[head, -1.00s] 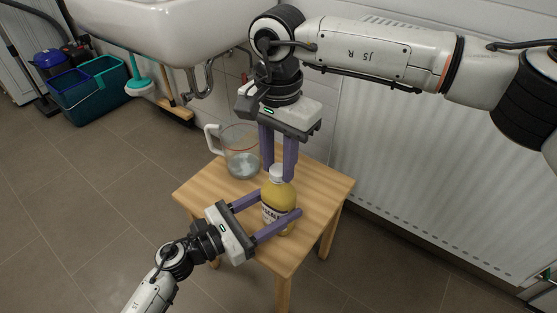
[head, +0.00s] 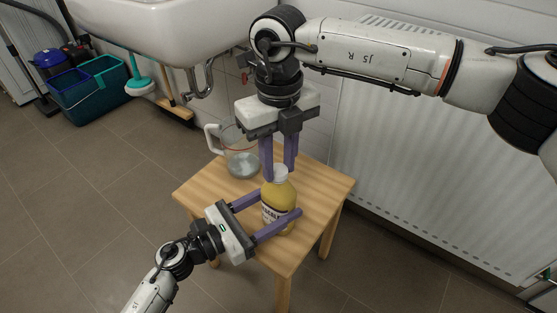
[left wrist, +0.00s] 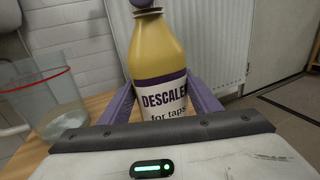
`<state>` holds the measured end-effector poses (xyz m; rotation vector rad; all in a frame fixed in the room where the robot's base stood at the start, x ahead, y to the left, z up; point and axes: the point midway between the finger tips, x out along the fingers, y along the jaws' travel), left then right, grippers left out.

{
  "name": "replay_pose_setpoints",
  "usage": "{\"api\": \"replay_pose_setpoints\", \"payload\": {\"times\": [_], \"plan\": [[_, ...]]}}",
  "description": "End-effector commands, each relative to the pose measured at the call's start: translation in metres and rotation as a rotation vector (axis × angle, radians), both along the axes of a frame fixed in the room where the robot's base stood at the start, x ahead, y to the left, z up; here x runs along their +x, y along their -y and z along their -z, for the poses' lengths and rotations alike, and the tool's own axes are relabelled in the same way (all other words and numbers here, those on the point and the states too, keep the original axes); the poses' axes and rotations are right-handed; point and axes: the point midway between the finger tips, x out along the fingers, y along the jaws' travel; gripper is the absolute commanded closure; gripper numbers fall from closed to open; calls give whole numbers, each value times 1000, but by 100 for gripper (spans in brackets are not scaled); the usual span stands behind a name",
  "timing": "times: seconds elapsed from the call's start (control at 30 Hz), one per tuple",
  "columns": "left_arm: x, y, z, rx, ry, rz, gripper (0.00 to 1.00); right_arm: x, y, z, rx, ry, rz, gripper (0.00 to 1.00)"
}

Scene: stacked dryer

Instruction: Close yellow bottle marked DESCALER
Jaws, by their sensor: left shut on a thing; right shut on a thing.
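The yellow bottle (head: 279,199) stands upright on the small wooden table; its label reads DESCALER in the left wrist view (left wrist: 158,62). My left gripper (head: 274,206) is shut on the bottle's body from the front left, a finger on each side. My right gripper (head: 279,173) points straight down from above and is shut on the cap. The right fingertips partly hide the cap.
A clear measuring jug (head: 242,160) stands on the wooden table (head: 319,190) behind and left of the bottle. A white sink (head: 165,30) hangs above at the back, and a radiator (head: 420,160) is at the right. The table's right part is clear.

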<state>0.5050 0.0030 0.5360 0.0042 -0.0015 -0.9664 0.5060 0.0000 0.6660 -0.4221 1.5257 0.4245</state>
Motion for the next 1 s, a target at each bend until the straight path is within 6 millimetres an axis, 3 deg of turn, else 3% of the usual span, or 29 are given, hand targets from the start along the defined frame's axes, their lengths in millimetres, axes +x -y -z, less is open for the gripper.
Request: {"api": "replay_pose_setpoints", "payload": {"times": [0.13, 0.17, 0.27, 0.67, 1.0], "plan": [[0, 0, 1, 2, -1, -1, 100, 0, 0, 0, 0, 0, -11, 100], [0, 0, 1, 2, -1, -1, 100, 0, 0, 0, 0, 0, -11, 68], [0, 0, 1, 2, -1, -1, 100, 0, 0, 0, 0, 0, -12, 51], [0, 0, 1, 2, -1, 0, 100, 1, 0, -9, 0, 2, -13, 51], [0, 0, 1, 2, -1, 0, 100, 0, 0, -76, 1, 4, -14, 51]]}}
